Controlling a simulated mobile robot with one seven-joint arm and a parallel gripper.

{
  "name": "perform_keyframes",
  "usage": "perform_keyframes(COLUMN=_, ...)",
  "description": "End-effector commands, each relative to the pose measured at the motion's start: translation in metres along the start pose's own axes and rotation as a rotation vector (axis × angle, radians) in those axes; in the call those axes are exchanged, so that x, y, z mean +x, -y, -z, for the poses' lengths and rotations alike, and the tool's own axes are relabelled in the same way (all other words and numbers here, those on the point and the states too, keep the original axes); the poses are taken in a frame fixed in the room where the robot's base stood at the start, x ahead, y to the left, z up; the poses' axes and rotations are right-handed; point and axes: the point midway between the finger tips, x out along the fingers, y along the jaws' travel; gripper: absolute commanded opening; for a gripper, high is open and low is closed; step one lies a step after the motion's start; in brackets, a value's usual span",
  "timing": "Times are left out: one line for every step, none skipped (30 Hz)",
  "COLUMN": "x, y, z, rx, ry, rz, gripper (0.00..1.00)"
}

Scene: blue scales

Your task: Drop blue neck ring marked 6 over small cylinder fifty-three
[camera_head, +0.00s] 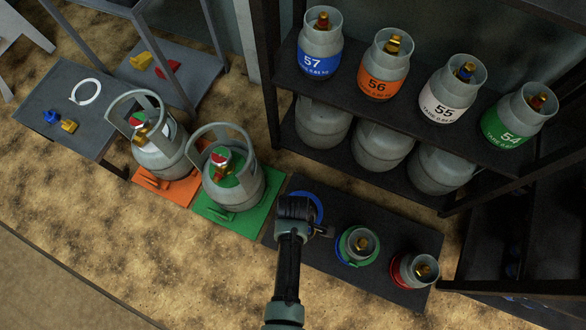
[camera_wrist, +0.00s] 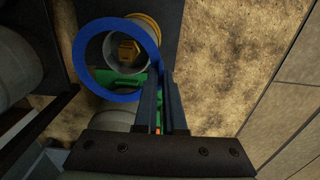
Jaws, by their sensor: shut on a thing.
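My gripper (camera_head: 298,208) points down over the left part of the dark mat and is shut on the rim of a blue ring (camera_head: 319,205). In the wrist view the gripper fingers (camera_wrist: 165,85) hold this ring (camera_wrist: 83,52) by its edge. A small grey cylinder (camera_wrist: 108,62) with a brass valve shows through the ring, off-centre toward the upper right, with a yellow edge around its far side. I cannot tell the gap between ring and cylinder. No number 6 or 53 is legible. In the head view my gripper hides what is under the ring.
On the dark mat (camera_head: 325,268) stand a cylinder with green and blue around it (camera_head: 361,242) and one with red (camera_head: 417,268). Two large cylinders (camera_head: 232,180) stand left on green and orange bases. A shelf (camera_head: 360,110) holds cylinders 57, 56, 55 and 54 behind.

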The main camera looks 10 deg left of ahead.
Motion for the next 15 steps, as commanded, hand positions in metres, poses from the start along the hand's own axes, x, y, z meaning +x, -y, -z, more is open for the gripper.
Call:
perform_keyframes(x=0.003, y=0.000, z=0.000, rx=0.000, ry=0.000, rz=0.000, gripper=0.00)
perform_keyframes(x=0.004, y=0.000, z=0.000, rx=0.000, ry=0.000, rz=0.000, gripper=0.00)
perform_keyframes(x=0.005, y=0.000, z=0.000, rx=0.000, ry=0.000, rz=0.000, gripper=0.00)
perform_keyframes(x=0.006, y=0.000, z=0.000, rx=0.000, ry=0.000, rz=0.000, gripper=0.00)
perform_keyframes(x=0.007, y=0.000, z=0.000, rx=0.000, ry=0.000, rz=0.000, gripper=0.00)
perform_keyframes(x=0.008, y=0.000, z=0.000, rx=0.000, ry=0.000, rz=0.000, gripper=0.00)
perform_keyframes(x=0.009, y=0.000, z=0.000, rx=0.000, ry=0.000, rz=0.000, gripper=0.00)
perform_keyframes(x=0.010, y=0.000, z=0.000, rx=0.000, ry=0.000, rz=0.000, gripper=0.00)
perform_keyframes(x=0.011, y=0.000, z=0.000, rx=0.000, ry=0.000, rz=0.001, gripper=0.00)
perform_keyframes(x=0.012, y=0.000, z=0.000, rx=0.000, ry=0.000, rz=0.001, gripper=0.00)
perform_keyframes(x=0.013, y=0.000, z=0.000, rx=0.000, ry=0.000, rz=0.001, gripper=0.00)
perform_keyframes(x=0.014, y=0.000, z=0.000, rx=0.000, ry=0.000, rz=0.001, gripper=0.00)
perform_keyframes(x=0.015, y=0.000, z=0.000, rx=0.001, ry=0.000, rz=0.001, gripper=0.00)
perform_keyframes(x=0.016, y=0.000, z=0.000, rx=0.001, ry=0.000, rz=0.000, gripper=0.00)
perform_keyframes(x=0.017, y=0.000, z=0.000, rx=0.001, ry=0.000, rz=0.000, gripper=0.00)
